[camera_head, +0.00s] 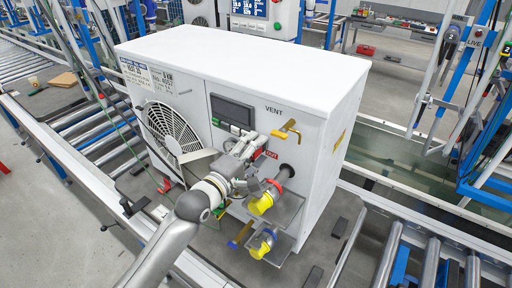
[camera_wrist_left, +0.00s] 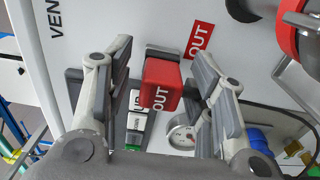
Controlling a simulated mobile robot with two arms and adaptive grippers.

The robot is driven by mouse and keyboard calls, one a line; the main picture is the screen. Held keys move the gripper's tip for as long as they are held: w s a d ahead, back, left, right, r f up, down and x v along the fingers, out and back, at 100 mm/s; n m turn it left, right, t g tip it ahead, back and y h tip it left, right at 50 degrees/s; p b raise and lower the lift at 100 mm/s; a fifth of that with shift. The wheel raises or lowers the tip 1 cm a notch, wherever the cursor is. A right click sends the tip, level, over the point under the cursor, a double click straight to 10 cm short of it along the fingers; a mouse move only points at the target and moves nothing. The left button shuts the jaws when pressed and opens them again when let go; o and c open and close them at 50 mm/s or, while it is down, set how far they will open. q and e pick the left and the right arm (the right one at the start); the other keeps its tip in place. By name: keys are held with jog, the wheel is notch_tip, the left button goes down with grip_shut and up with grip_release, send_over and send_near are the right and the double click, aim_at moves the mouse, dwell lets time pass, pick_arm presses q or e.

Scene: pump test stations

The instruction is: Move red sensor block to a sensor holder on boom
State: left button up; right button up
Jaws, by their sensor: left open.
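The red sensor block (camera_wrist_left: 160,86), marked OUT, sits on the front of the white pump unit, beside a red OUT label (camera_wrist_left: 199,40). My left gripper (camera_wrist_left: 160,92) is open, with one finger on each side of the block and a gap to both. In the head view my left gripper (camera_head: 243,148) is in front of the unit's panel, below the display, and largely hides the block. I cannot make out the boom's sensor holder for certain. My right gripper does not show.
The white pump unit (camera_head: 240,50) stands on a roller conveyor (camera_head: 395,255). A brass valve handle (camera_head: 287,130) and yellow-capped pipe fittings (camera_head: 262,203) stick out to the right of my gripper. A pressure gauge (camera_wrist_left: 181,133) is close by the fingers. Blue frames stand at the right.

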pick_arm(q)
grip_shut()
dwell(0.4)
jog(key=shift+a, duration=0.1)
jog(key=shift+p+v, duration=1.65)
jog(key=shift+v, duration=1.35)
